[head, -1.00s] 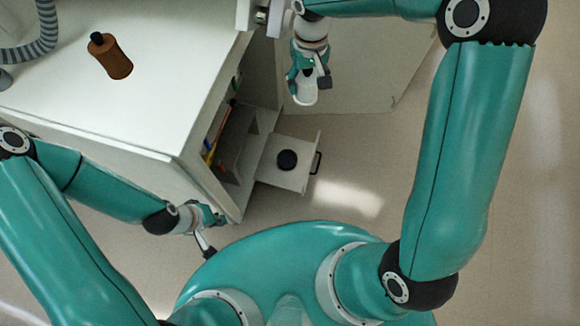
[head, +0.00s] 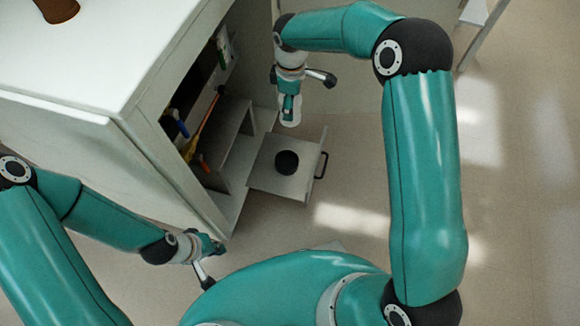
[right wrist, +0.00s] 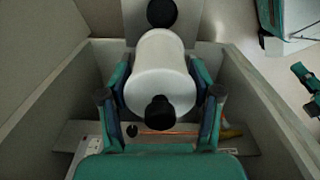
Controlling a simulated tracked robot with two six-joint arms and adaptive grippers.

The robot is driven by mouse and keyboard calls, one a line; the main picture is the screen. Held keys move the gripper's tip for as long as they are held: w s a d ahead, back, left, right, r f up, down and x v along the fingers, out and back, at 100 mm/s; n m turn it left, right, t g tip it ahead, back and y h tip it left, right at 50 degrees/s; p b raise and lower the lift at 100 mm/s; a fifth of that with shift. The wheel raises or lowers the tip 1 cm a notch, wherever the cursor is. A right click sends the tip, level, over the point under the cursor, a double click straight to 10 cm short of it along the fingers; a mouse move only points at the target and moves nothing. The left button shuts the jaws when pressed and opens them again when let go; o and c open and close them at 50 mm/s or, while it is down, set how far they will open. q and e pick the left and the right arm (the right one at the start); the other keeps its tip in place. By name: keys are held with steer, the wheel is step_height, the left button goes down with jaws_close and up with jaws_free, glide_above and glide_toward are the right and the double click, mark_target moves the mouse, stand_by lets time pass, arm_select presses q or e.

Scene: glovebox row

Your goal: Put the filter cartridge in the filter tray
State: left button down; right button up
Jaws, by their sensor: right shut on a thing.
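The filter cartridge is a white cylinder (right wrist: 160,75) with a black knob on its near end. My right gripper (right wrist: 160,92) is shut around its sides. In the head view the right gripper (head: 290,100) holds the cartridge, its white end (head: 290,121) pointing down, just behind and apart from the pulled-out tray (head: 262,178). This flat light tray, seemingly the filter tray, has a black handle at its right and a black round piece (head: 287,162) on it. My left gripper (head: 208,258) is low beside the cabinet; its fingers are too small to read.
The white cabinet (head: 130,120) has an open front with shelves and yellow, orange and blue-handled tools (head: 204,125) inside. A brown bottle (head: 60,8) stands on its top, cut by the picture edge. The floor (head: 350,190) right of the tray is clear.

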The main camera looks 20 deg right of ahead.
steer(key=shift+a+f+n+b, duration=0.25)
steer(key=shift+f+n+b, duration=0.55)
steer(key=shift+f, duration=3.85)
steer(key=shift+a+f+n+b, duration=0.3)
steer(key=shift+f+b, duration=0.85)
steer(key=shift+f, duration=3.55)
steer(key=shift+a+f+n+b, duration=0.15)
steer(key=shift+f+n+b, duration=0.7)
steer(key=shift+f, duration=3.8)
steer(key=shift+f+b, duration=0.25)
steer(key=shift+b, duration=0.2)
steer(key=o, duration=1.2)
steer(key=shift+r, duration=0.1)
